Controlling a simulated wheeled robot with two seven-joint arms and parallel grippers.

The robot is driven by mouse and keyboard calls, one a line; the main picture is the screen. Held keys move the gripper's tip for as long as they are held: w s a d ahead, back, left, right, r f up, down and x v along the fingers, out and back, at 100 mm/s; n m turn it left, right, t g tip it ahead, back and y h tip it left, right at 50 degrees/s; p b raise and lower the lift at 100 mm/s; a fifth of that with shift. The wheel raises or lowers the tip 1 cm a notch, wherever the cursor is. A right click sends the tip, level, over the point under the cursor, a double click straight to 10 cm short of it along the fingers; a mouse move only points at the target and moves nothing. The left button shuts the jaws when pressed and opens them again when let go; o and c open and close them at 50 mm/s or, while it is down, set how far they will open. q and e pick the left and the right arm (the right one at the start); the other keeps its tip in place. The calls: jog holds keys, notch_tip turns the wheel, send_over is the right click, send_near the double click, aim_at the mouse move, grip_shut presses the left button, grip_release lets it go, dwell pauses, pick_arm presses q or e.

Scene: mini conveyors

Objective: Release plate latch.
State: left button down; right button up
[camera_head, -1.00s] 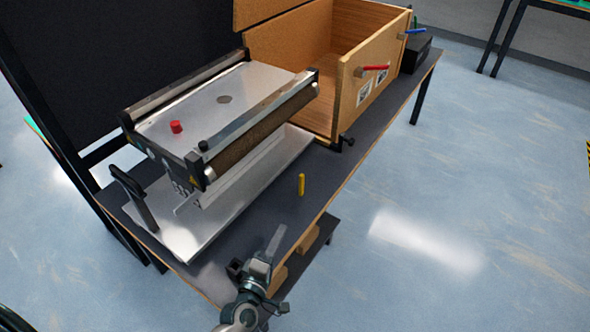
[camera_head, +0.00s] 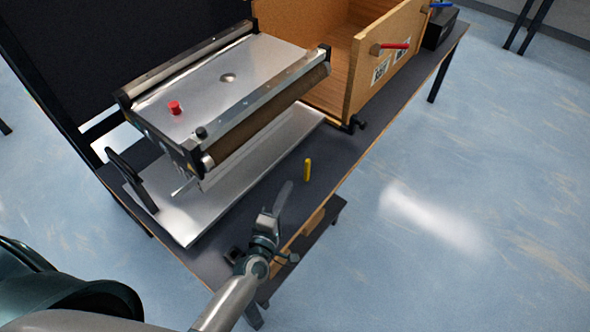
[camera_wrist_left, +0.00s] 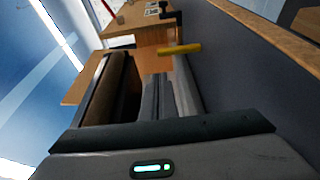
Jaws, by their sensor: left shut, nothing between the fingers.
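The conveyor unit has a silver top plate (camera_head: 255,62) with a red knob (camera_head: 174,107) and a black knob (camera_head: 201,132) near its front end. I cannot tell for sure which part is the plate latch. A black upright handle (camera_head: 133,182) stands at the left end of the silver base plate (camera_head: 196,220). A yellow peg (camera_head: 307,170) stands on the table right of the conveyor; it also shows in the left wrist view (camera_wrist_left: 180,49). My left gripper (camera_head: 284,192) is shut and empty, left of and nearer than the peg, apart from the conveyor. My right gripper is not in view.
A black panel (camera_head: 90,55) rises at the left. The dark table (camera_head: 335,160) has a clear strip along its right edge.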

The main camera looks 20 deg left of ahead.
aim_at(307, 170)
pick_arm(q)
jog(key=w+p, duration=0.1)
jog(key=w, duration=0.7)
jog(key=shift+w, duration=0.95)
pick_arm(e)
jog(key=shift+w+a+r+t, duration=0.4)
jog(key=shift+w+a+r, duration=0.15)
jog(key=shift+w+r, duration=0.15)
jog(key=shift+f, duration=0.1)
